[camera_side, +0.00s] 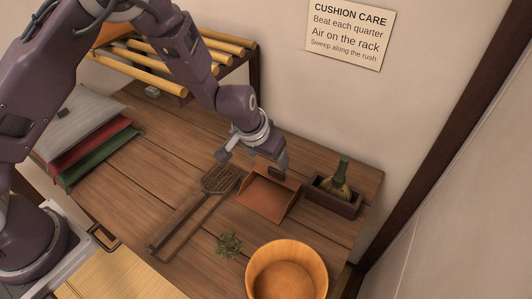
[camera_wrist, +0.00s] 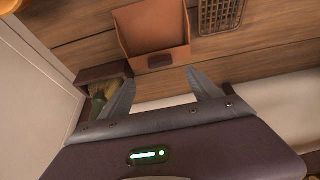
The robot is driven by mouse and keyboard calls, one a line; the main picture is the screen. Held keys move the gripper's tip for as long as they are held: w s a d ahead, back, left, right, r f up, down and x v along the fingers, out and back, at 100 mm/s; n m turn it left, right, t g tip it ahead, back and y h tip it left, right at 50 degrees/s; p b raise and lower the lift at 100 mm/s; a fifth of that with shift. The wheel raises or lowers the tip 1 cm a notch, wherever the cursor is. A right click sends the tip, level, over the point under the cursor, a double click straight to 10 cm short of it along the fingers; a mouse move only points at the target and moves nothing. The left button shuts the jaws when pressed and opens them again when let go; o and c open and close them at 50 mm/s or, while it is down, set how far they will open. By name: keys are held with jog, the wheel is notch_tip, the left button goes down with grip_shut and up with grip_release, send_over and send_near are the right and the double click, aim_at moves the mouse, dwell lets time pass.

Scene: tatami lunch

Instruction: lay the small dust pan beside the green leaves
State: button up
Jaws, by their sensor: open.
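The small dust pan (camera_side: 267,197) is a brown-orange open tray with a raised back, flat on the wooden table. In the wrist view the dust pan (camera_wrist: 152,28) lies ahead of my fingertips, with a small dark tab on its back wall. The green leaves (camera_side: 229,245) are a small loose pile on the table, in front of the pan and to its left; the wrist view does not show them. My gripper (camera_side: 251,163) is above the table behind the pan's back edge. In the wrist view my gripper (camera_wrist: 163,88) is open, with nothing between its fingers.
A wooden tub (camera_side: 287,272) stands at the front right. A dark box (camera_side: 333,196) with a green-handled brush is right of the pan. A woven beater (camera_side: 195,209) lies left of it. Cushions (camera_side: 85,140) are stacked at the left; a bamboo-pole rack (camera_side: 160,58) is at the back.

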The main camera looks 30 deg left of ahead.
jog(key=shift+v, duration=1.1)
jog(key=shift+r, duration=0.1)
jog(key=s+a+r+h, duration=0.1)
jog(key=s+a+r, duration=0.1)
jog(key=s+r, duration=0.5)
jog(key=s+a+r+h, duration=0.2)
jog(key=r, duration=1)
jog(key=s+a+r+y, duration=0.1)
jog(key=s+a, duration=0.3)
jog(key=s, duration=0.6)
jog(key=s+a+r+t+y, duration=0.1)
jog(key=s+a+r, duration=0.3)
jog(key=s, duration=0.6)
jog(key=shift+s+a+y, duration=0.3)
jog(key=shift+a+y, duration=0.2)
jog(key=shift+a, duration=0.1)
